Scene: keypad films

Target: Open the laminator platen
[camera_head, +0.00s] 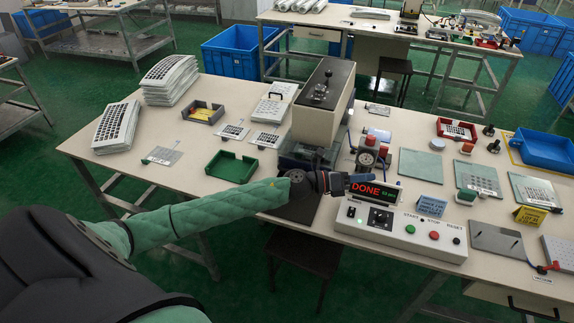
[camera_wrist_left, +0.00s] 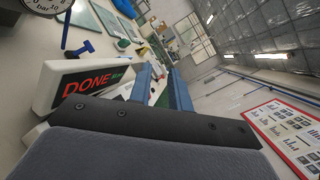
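The laminator (camera_head: 318,118) is a beige press with a dark top, standing upright at the middle of the table. Its lower part, with a dark base (camera_head: 297,152), is partly hidden by my left arm, and I cannot tell how far the platen is open. My left gripper (camera_head: 362,181) is in front of the press, beside the display reading DONE (camera_head: 372,191). In the left wrist view its two blue fingers (camera_wrist_left: 163,88) are apart with nothing between them. The display (camera_wrist_left: 88,83) is close to them there. My right gripper is not in view.
A control box (camera_head: 400,228) with green and red buttons stands at the table's front edge. Gauges (camera_head: 367,159) are right of the press. A green tray (camera_head: 231,167) and keypad sheets (camera_head: 233,132) lie left. White stacks (camera_head: 170,80) stand farther left.

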